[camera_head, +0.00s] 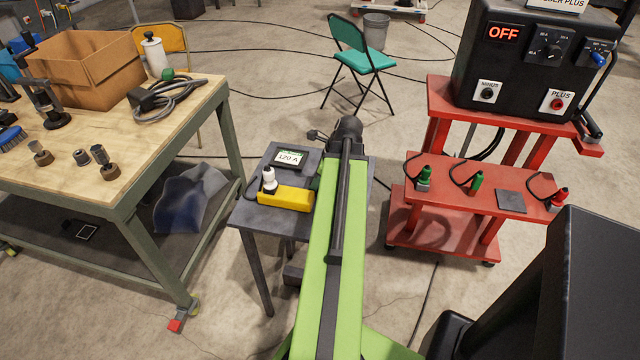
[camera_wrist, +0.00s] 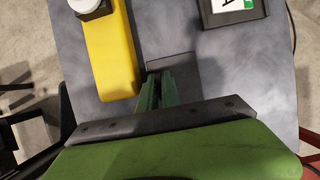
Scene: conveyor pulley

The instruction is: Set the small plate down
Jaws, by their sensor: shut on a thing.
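In the wrist view, my gripper (camera_wrist: 158,92) has green jaws, shut on the near edge of the small plate (camera_wrist: 170,65). The plate is a dark grey, flat piece that reaches out past the jaw tips. It is over the small grey metal table (camera_wrist: 270,90); I cannot tell whether it touches the top. The small table (camera_head: 250,218) shows to the left of the arm.
On the small table, a yellow block (camera_head: 285,198) with a white-topped part lies close left of the jaws. A "120 A" display (camera_head: 290,158) stands behind. A red cart (camera_head: 440,238) with another dark plate (camera_head: 510,201) is right; a wooden workbench (camera_head: 110,195) is left.

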